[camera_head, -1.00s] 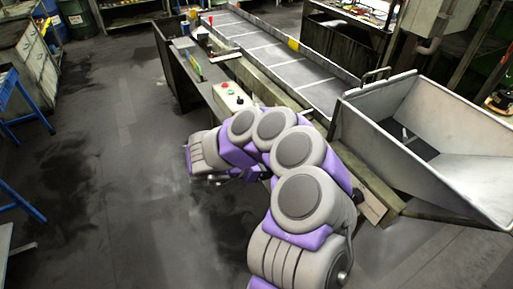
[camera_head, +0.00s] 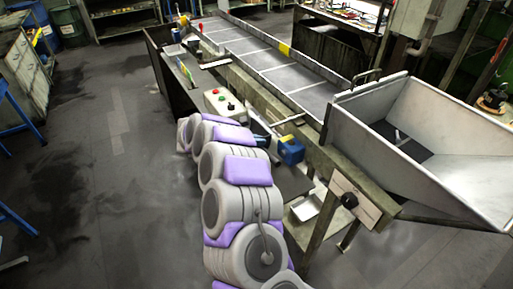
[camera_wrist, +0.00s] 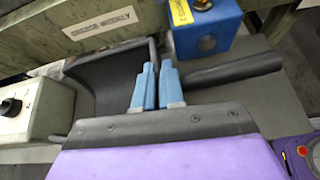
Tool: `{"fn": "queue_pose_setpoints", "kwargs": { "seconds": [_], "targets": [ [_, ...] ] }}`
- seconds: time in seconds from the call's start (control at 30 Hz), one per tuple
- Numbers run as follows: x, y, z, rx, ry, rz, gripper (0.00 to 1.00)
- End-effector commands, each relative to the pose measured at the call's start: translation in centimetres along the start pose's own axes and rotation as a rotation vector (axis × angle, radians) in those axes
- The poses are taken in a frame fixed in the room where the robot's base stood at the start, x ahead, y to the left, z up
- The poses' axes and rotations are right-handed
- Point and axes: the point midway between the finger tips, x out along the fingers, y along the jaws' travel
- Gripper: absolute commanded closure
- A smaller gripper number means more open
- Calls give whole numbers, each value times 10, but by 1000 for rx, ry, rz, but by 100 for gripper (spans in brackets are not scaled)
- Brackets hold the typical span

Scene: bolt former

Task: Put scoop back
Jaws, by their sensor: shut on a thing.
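The black scoop (camera_wrist: 112,78) shows in the wrist view, its wide pan at the left and its round handle (camera_wrist: 235,77) reaching to the right. My gripper (camera_wrist: 150,72) has its two blue fingers close together, shut on the scoop where pan and handle meet. The scoop is over or on a grey bench surface (camera_wrist: 285,105); I cannot tell whether it touches. In the head view my gripper (camera_head: 264,141) is at the bench edge, and the scoop is hard to make out there.
A blue block (camera_head: 290,150) with a yellow label stands close beyond the handle. A control box (camera_head: 223,103) with buttons sits to the left. The conveyor (camera_head: 270,55) runs behind, and a large metal hopper (camera_head: 455,125) stands right.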

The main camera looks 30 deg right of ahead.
Motion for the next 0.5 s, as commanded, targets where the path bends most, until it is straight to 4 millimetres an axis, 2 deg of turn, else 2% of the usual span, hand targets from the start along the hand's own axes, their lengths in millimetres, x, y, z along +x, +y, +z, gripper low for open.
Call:
{"fn": "queue_pose_setpoints", "kwargs": {
  "seconds": [0.17,0.4,0.5],
  "targets": [
    [1,7,-1,0,-1,3,100],
    [17,5,-31,-2,1,4,100],
    [17,5,-32,0,1,4,100]
  ]
}}
